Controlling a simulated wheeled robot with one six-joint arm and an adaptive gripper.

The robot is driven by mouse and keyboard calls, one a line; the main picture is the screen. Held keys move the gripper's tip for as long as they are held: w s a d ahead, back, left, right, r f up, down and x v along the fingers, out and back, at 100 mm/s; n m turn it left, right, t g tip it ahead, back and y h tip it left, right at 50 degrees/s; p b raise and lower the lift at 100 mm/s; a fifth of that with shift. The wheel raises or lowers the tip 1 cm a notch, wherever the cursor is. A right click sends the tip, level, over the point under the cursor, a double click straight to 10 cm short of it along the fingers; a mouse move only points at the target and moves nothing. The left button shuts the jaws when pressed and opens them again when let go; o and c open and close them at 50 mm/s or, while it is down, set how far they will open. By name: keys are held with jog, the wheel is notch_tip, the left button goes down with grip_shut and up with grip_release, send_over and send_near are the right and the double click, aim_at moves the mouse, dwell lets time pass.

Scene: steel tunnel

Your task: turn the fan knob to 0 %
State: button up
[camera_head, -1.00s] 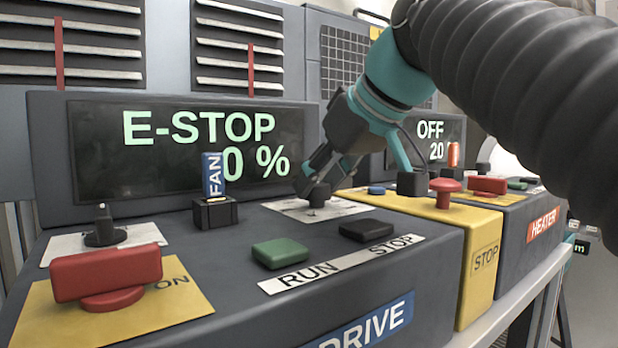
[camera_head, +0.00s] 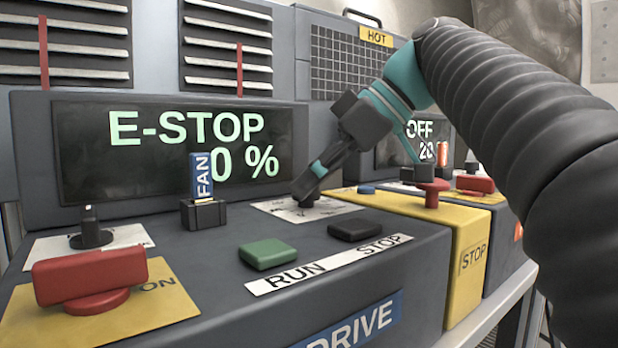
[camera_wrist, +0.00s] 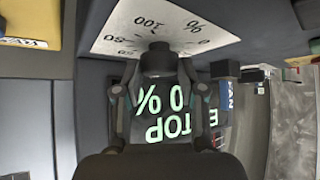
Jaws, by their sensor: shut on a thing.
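The fan knob (camera_head: 308,201) is a small dark knob on a white scale plate (camera_head: 345,209) on top of the grey console. It also shows in the wrist view (camera_wrist: 158,60), beside a plate marked with percent numbers. My gripper (camera_head: 300,192) is shut on the knob from above, tilted, with a finger on either side in the wrist view (camera_wrist: 158,92). The knob's pointer is hidden, so its exact setting cannot be read from the plate. The display (camera_head: 90,172) behind reads "E-STOP" and "0 %". A blue "FAN" tag (camera_head: 202,176) stands in a black holder before it.
A green RUN button (camera_head: 268,254) and a black STOP button (camera_head: 355,230) sit in front of the knob. A yellow STOP box (camera_head: 470,257) stands at right.

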jog(key=shift+f, duration=0.1)
dwell(0.3)
jog(key=o, duration=1.1)
jog(key=shift+a, duration=0.15)
jog(key=shift+o, duration=0.2)
jog(key=shift+v, duration=3.8)
